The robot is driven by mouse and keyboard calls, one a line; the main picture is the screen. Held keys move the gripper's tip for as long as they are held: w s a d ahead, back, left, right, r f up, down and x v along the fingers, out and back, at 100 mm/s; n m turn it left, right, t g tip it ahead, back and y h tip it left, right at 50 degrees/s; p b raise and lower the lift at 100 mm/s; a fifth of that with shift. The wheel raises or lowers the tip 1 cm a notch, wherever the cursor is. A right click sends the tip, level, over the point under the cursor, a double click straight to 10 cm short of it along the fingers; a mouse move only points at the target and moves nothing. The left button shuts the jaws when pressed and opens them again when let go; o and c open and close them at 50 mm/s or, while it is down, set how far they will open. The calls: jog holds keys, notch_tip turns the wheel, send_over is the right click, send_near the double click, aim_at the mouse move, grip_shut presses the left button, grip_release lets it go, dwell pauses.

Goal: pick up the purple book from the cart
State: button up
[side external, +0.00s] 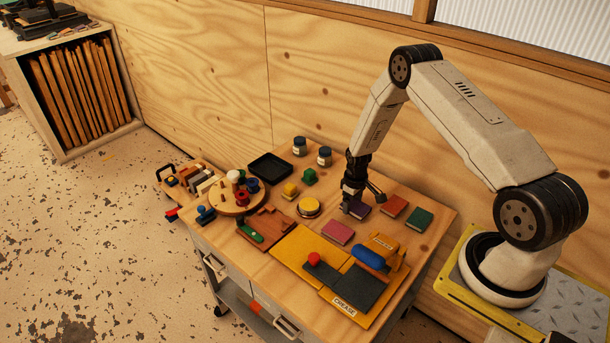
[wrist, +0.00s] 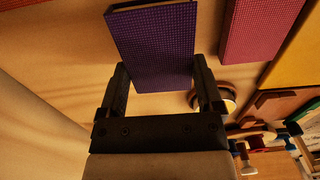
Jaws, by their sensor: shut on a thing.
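The purple book (wrist: 155,45) is between the two fingers of my gripper (wrist: 160,80) in the wrist view, with its near end at the fingertips. In the side view the purple book (side external: 360,210) shows beside my gripper (side external: 351,203), partly hidden by it, over the wooden cart top (side external: 435,232). My gripper is shut on the book. I cannot tell whether the book is clear of the cart top.
A pink book (side external: 338,231), a red-brown book (side external: 393,206) and a green book (side external: 419,219) lie close around. A yellow round piece (side external: 308,207) is left of my gripper. An orange board (side external: 297,249) lies in front. Two jars (side external: 324,156) and a black tray (side external: 270,166) stand behind.

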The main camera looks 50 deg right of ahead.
aim_at(361, 214)
jog(key=s+r, duration=0.1)
jog(key=r, duration=0.1)
jog(key=s+a+r, duration=0.1)
jog(key=s+r, duration=0.2)
jog(key=r, duration=0.1)
jog(key=shift+s+a+r, duration=0.1)
jog(key=shift+s+a, duration=0.1)
jog(key=shift+a, duration=0.2)
jog(key=s+a+r, duration=0.3)
jog(key=s+r, duration=0.1)
jog(key=s, duration=0.4)
jog(key=shift+s+a, duration=0.25)
jog(key=shift+s, duration=0.05)
jog(key=shift+w+r, duration=0.1)
